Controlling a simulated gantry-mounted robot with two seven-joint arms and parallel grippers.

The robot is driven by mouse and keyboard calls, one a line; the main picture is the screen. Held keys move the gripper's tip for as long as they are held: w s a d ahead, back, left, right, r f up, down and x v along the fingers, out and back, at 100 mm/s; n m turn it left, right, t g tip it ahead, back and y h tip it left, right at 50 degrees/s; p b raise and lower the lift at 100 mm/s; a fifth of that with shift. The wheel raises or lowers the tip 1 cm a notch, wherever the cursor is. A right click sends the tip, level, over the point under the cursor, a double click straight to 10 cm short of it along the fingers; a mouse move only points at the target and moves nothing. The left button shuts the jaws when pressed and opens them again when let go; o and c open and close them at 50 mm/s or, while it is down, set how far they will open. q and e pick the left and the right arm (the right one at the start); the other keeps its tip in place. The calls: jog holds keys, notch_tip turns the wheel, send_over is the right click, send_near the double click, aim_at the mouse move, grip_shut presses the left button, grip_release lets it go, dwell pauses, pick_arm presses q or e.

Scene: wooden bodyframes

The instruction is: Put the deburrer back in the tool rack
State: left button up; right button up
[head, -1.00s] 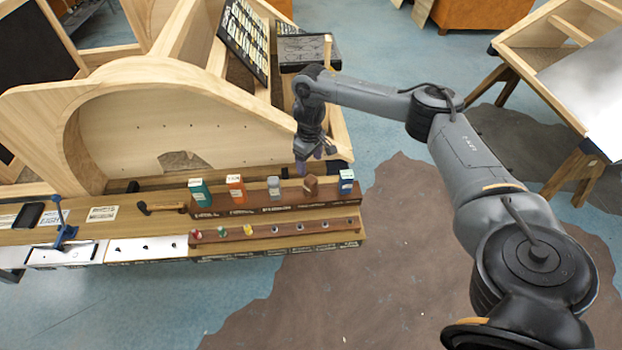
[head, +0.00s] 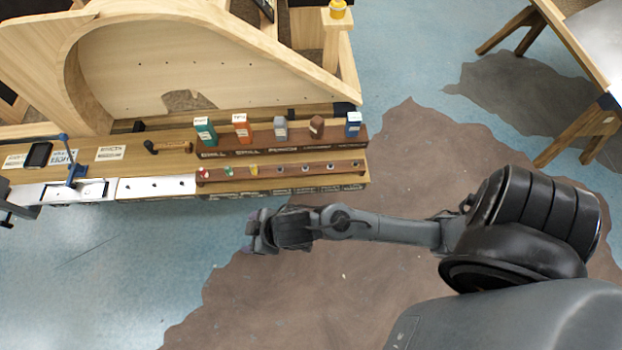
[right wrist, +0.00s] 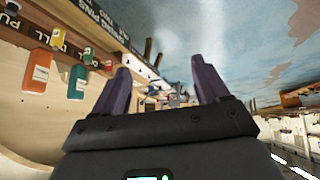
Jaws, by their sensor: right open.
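The tool rack is a brown stepped wooden rack (head: 262,149) along the bench's front edge, with labelled strips. Its lower rail (head: 290,172) holds small red (head: 203,174), green (head: 229,171) and yellow (head: 254,169) pieces at the left and several dark round spots to the right. I cannot tell which item is the deburrer; a small yellow-topped object (head: 337,9) stands on a wooden post at the top. My right gripper (head: 250,232) is in front of and below the rack, apart from it. In the right wrist view its purple fingers (right wrist: 163,76) are spread and empty. My left gripper is not visible.
Teal (head: 205,131), orange (head: 242,128), grey, brown and blue blocks stand on the rack's upper step. A wooden-handled tool (head: 168,147) lies left of it. A blue clamp (head: 75,170) is further left. A curved wooden frame rises behind. The floor in front is clear.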

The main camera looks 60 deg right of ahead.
jog(key=s+d+m+g+h, duration=0.1)
jog(key=s+d+m+g, duration=0.2)
jog(key=s+d, duration=0.6)
jog(key=s, duration=0.3)
jog(key=shift+d+f+g+h, duration=0.15)
jog(key=shift+f+g+h, duration=0.15)
jog(key=shift+f+h, duration=0.1)
jog(key=shift+r, duration=0.1)
notch_tip(320, 180, up, 26)
jog(key=p, duration=2.5)
jog(key=shift+p, duration=0.4)
